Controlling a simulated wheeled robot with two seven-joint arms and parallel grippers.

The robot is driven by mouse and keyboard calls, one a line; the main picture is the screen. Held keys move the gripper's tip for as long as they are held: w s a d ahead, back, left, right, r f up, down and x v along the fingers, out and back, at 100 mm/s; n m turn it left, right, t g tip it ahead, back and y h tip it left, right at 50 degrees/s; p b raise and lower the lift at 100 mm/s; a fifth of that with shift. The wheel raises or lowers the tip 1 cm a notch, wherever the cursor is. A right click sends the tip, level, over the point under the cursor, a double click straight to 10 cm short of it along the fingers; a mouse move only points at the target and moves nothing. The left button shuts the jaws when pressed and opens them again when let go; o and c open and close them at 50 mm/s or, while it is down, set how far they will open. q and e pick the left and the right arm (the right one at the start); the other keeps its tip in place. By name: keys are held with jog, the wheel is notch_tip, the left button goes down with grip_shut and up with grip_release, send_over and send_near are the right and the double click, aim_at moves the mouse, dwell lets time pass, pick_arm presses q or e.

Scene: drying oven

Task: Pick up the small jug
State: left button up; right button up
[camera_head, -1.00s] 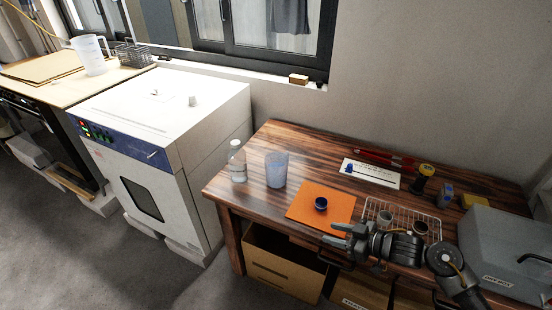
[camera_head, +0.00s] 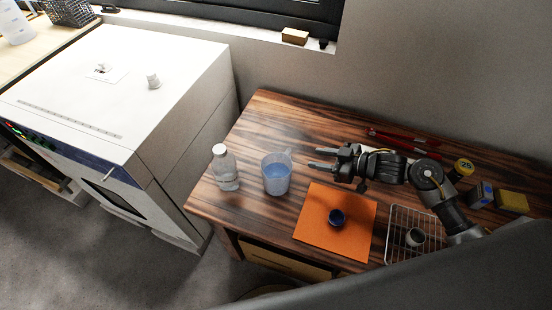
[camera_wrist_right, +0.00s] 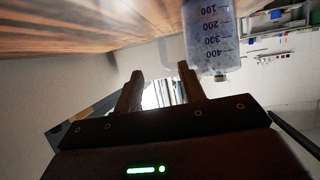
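The small jug (camera_head: 276,176) is a clear, bluish measuring jug standing upright on the wooden table, between a bottle and my right gripper. Its handle is at its upper right, towards the gripper. In the right wrist view the jug (camera_wrist_right: 208,35) shows at the top right with printed graduations, outside the gap between the fingers. My right gripper (camera_head: 320,159) is open and empty. Its fingers point left towards the jug, with a small gap in the head view. The wrist view shows both fingers (camera_wrist_right: 160,88) apart. My left gripper is not in view.
A capped bottle (camera_head: 224,168) stands left of the jug. An orange mat (camera_head: 311,226) with a dark round object (camera_head: 336,218) lies in front. A wire rack (camera_head: 398,219) is to the right. The white oven (camera_head: 110,85) stands left of the table (camera_head: 262,125).

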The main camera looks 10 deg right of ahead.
aim_at(291, 156)
jog(key=x, duration=0.3)
jog(key=shift+s+a+r, duration=0.1)
jog(key=shift+a+r, duration=0.1)
jog(key=shift+x, duration=1.15)
jog(key=shift+f, duration=0.15)
jog(key=shift+a, duration=0.15)
jog(key=p+x, duration=0.1)
jog(key=x, duration=0.4)
jog(key=shift+a, duration=0.15)
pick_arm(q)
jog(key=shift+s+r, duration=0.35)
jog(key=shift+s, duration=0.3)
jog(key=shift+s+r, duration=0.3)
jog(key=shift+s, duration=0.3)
pick_arm(e)
jog(key=shift+c, duration=0.3)
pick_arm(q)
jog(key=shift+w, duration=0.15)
pick_arm(e)
grip_shut()
